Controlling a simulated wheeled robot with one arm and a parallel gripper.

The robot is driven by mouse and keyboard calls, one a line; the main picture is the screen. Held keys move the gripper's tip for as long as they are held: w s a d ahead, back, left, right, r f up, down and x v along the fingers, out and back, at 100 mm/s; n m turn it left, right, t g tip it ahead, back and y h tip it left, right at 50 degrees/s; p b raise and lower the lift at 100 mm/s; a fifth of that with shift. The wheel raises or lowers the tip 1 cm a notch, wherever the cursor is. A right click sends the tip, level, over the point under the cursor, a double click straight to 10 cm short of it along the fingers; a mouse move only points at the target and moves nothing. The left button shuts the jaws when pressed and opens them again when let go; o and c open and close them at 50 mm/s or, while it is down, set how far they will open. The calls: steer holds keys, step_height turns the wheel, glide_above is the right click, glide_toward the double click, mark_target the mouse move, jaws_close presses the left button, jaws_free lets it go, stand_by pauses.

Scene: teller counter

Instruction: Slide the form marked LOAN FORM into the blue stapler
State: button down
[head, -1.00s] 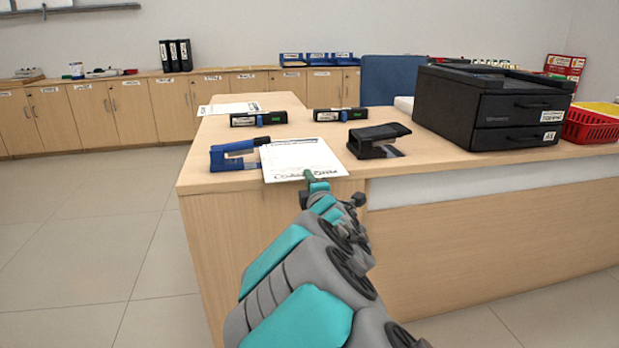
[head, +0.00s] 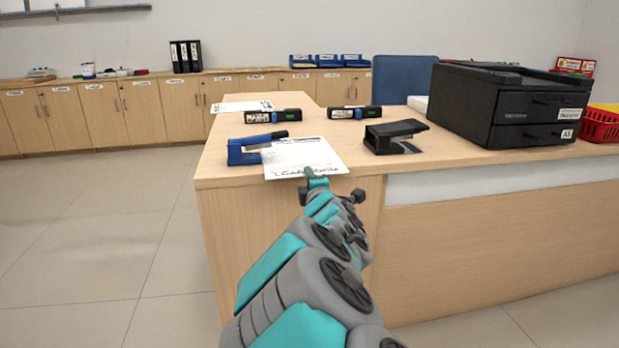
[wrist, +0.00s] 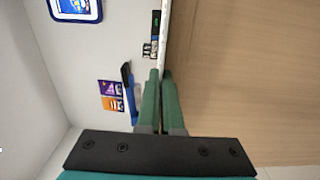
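The white form (head: 308,160) lies level at the counter's front left edge, its front part reaching past the edge. Its printing is too small to read surely. My gripper (head: 312,170) is shut on its front edge. In the wrist view the form is a thin white edge-on strip (wrist: 165,35) between the green fingers (wrist: 161,72). The blue stapler (head: 240,152) stands on the counter just left of the form, its dark upper arm pointing right over the form's left back corner. I cannot tell how deep the corner sits in its mouth. The stapler also shows in the wrist view (wrist: 131,98).
A black stapler-like device (head: 395,136) stands right of the form, with a black drawer unit (head: 500,108) beyond. Two black devices (head: 270,116) (head: 354,112) and another paper (head: 243,106) lie behind. Bare counter surrounds the form's back.

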stand_by(0.3)
steer(key=c, duration=1)
jaws_free()
steer(key=shift+s, duration=0.15)
